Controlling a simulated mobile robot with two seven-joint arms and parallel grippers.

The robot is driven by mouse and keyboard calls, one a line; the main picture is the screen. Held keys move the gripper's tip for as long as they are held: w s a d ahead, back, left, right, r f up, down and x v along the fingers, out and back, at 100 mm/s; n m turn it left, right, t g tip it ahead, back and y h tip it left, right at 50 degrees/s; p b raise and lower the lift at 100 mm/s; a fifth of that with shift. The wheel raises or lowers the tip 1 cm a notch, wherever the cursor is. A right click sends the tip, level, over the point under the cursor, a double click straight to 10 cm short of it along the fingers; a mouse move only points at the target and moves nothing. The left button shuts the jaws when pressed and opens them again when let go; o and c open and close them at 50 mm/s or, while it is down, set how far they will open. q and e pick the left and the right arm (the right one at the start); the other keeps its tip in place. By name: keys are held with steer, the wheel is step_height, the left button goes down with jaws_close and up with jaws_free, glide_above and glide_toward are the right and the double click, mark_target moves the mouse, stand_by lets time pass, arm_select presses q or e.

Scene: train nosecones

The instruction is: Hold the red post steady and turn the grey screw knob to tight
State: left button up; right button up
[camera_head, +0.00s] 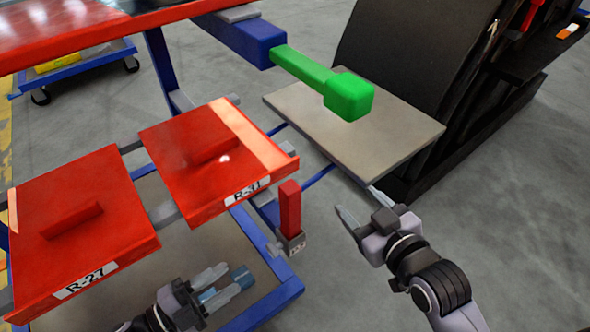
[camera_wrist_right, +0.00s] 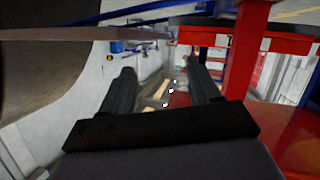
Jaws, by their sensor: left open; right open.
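The red post (camera_head: 290,208) stands upright in a grey clamp block (camera_head: 293,244) at the right side of the blue frame. A small grey part (camera_head: 274,249), possibly the screw knob, shows at the left of the block; its setting cannot be read. My left gripper (camera_head: 234,279) is open, low and to the left of the post, with a blue cylindrical piece near its fingertips. My right gripper (camera_head: 357,200) is open and empty, to the right of the post and apart from it. Its fingers (camera_wrist_right: 163,75) also show open in the right wrist view.
Two red panels, R-27 (camera_head: 85,225) and R-31 (camera_head: 215,150), lie left of the post. A green block on an arm (camera_head: 345,95) overhangs a grey plate (camera_head: 410,125) behind. A black curved structure (camera_head: 400,60) stands back right.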

mark_target(293, 185)
steer(key=w+a+r+n+y, duration=0.3)
steer(key=w+a+r+n, duration=0.3)
steer(key=r, duration=0.5)
steer(key=s+a+f+n+g, duration=0.25)
steer(key=a+n+g, duration=0.6)
steer(key=a, duration=0.45)
steer(key=s+d+f+n+g+h, duration=0.3)
steer(key=s+g+h, duration=0.1)
steer(key=g, duration=0.2)
steer(key=shift+n+g+h, duration=0.35)
steer(key=shift+g+h, duration=0.1)
steer(key=shift+h, duration=0.35)
steer(key=d, duration=0.1)
steer(key=w+d+r, duration=0.2)
steer(key=d, duration=0.1)
steer(key=shift+w+d, duration=0.1)
steer(key=shift+w, duration=0.05)
steer(key=shift+x, duration=3.4)
